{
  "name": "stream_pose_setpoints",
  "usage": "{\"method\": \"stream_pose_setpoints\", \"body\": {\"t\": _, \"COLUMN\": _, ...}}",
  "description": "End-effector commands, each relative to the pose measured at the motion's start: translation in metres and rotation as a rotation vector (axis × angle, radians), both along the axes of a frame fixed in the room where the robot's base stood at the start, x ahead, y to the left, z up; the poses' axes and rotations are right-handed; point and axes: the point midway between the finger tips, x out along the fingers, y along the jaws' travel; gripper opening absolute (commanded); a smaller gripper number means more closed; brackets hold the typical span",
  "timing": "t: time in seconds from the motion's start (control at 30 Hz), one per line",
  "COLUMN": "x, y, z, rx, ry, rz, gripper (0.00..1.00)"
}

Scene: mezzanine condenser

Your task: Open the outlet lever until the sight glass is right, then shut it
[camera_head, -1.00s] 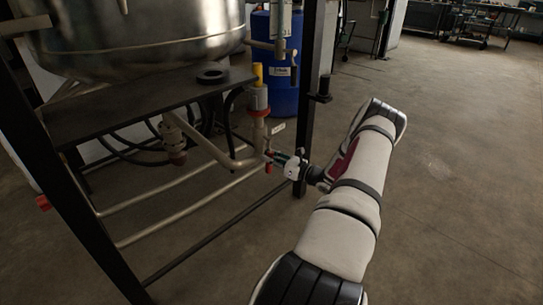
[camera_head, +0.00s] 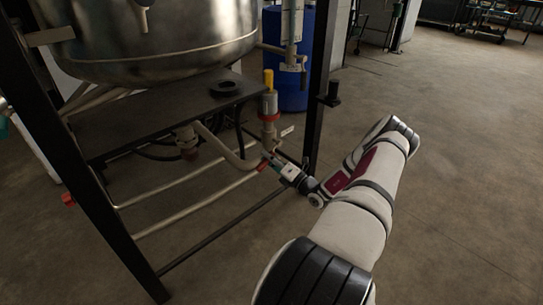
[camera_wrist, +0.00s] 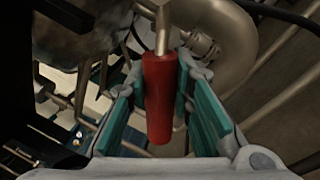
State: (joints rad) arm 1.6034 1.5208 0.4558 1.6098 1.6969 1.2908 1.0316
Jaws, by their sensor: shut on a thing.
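The outlet lever shows in the wrist view as a metal stem with a red grip (camera_wrist: 158,95). My gripper (camera_wrist: 160,75) has its teal-padded fingers on both sides of this grip and is shut on it. In the head view the lever's red end (camera_head: 263,165) is small and partly hidden by my gripper (camera_head: 270,161), low on the outlet pipe (camera_head: 240,162). A vertical fitting (camera_head: 268,104) with a yellow top and red ring stands above the lever. A slim upright tube (camera_head: 291,35) stands behind it; which is the sight glass, and its level, I cannot tell.
A steel vessel (camera_head: 150,45) stands above a dark shelf (camera_head: 150,120) in a black frame, whose right post (camera_head: 318,90) is close to my arm. A blue drum (camera_head: 295,85) stands behind. Pale pipes (camera_head: 185,185) run low on the left. The floor at right is clear.

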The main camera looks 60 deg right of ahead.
Motion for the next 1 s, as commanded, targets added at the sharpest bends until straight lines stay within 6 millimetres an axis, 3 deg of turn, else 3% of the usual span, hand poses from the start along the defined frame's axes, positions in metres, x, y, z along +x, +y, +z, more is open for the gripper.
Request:
{"method": "stream_pose_setpoints", "body": {"t": 0.5, "x": 0.001, "y": 0.009, "z": 0.027, "rx": 0.387, "ry": -0.089, "rz": 0.0, "gripper": 0.0}}
{"method": "stream_pose_setpoints", "body": {"t": 1.0, "x": 0.001, "y": 0.008, "z": 0.033, "rx": 0.496, "ry": -0.115, "rz": 0.0, "gripper": 0.0}}
